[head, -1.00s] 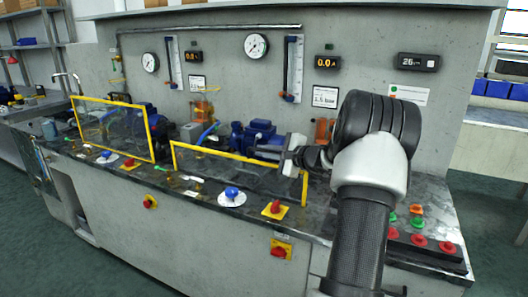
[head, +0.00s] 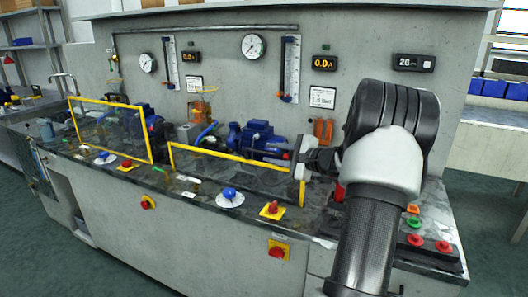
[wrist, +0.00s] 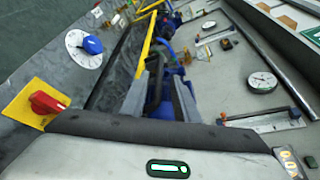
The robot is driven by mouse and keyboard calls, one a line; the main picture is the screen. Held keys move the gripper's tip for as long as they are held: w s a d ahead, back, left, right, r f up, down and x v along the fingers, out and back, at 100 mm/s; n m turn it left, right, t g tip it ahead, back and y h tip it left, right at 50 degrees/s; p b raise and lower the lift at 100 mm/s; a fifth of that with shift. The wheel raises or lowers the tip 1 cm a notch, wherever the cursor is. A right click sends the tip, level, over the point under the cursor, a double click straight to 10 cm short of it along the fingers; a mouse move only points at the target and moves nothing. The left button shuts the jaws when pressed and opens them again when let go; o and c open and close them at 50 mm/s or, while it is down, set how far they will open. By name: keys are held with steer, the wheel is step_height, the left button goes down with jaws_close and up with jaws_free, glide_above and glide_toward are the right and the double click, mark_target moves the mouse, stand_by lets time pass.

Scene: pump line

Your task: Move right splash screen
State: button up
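The right splash screen (head: 235,158) is a clear panel in a yellow frame, standing upright along the front of the bench. Its yellow top bar also shows in the wrist view (wrist: 147,42), running up to the fingers. My gripper (head: 299,158) is at the right end of this screen, by its upper right corner. In the wrist view my gripper (wrist: 160,98) shows two fingers apart, with dark and blue parts seen between them. I cannot tell whether a finger touches the frame.
The left splash screen (head: 110,130) stands upright further left. A blue pump (head: 255,138) sits behind the right screen. A blue knob (head: 230,194) and a red switch (head: 272,208) lie in front of it. Red and green buttons (head: 414,222) are at the bench's right end.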

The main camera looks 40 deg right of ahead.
steer(key=p+v, duration=0.1)
steer(key=v, duration=1.1)
steer(key=shift+s+d+r, duration=0.1)
